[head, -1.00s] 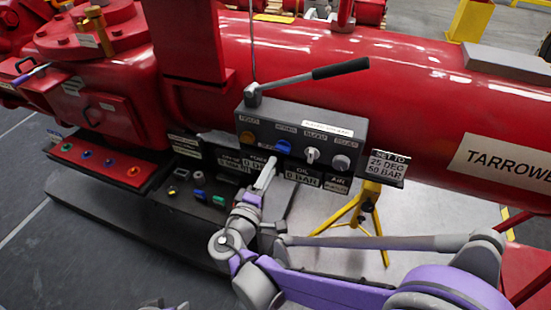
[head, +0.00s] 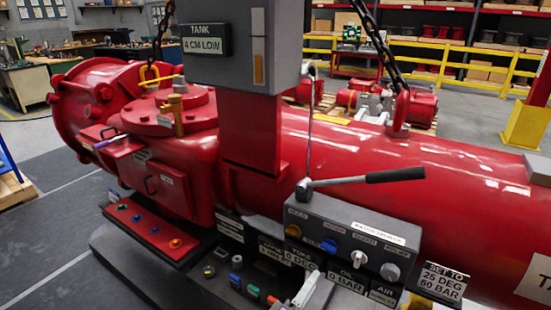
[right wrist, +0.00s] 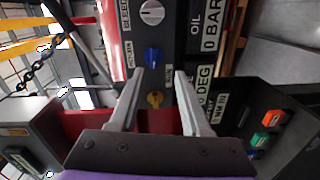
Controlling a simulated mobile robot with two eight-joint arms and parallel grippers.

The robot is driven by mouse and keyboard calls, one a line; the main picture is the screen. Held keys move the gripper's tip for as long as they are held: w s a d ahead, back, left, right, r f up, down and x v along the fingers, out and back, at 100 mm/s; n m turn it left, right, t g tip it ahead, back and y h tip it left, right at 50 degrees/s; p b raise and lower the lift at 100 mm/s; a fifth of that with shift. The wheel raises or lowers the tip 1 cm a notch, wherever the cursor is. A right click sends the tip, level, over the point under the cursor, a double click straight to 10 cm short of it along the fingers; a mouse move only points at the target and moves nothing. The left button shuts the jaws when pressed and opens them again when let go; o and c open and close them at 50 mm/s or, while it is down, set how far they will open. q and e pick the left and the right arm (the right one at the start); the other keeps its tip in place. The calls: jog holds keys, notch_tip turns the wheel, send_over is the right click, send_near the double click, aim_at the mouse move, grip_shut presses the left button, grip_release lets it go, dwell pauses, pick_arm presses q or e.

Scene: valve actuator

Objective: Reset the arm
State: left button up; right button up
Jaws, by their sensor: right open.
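The lever (head: 365,179) has a black grip and points right from its pivot on top of the grey control box (head: 350,222). The box front carries an orange knob (head: 293,231), a blue knob (head: 329,245) and two pale knobs. My right gripper (head: 310,287) shows at the bottom edge of the head view, in front of the box. In the right wrist view its open fingers (right wrist: 159,90) point toward the panel. The blue knob (right wrist: 153,57) and orange knob (right wrist: 155,98) appear between and beyond the fingers, which hold nothing. My left gripper is out of view.
The big red actuator (head: 450,170) fills the middle. A sign (head: 443,281) reads "SET TO 25 DEG 50 BAR". A grey tank box (head: 225,45) stands above. Coloured buttons sit on a red strip (head: 150,230) and a lower black panel. Chains hang behind.

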jog(key=s+d+f+m+g+y+p, duration=0.3)
jog(key=s+d+m+g+p, duration=0.15)
jog(key=s+d+g, duration=0.4)
jog(key=s+r+m+y+p, duration=0.1)
jog(key=s+m+y+p, duration=0.3)
jog(key=s+y, duration=0.3)
jog(key=shift+s+a+m, duration=0.15)
jog(key=shift+s+m, duration=0.5)
jog(key=shift+s, duration=0.45)
jog(key=shift+r, duration=0.1)
dwell(2.4)
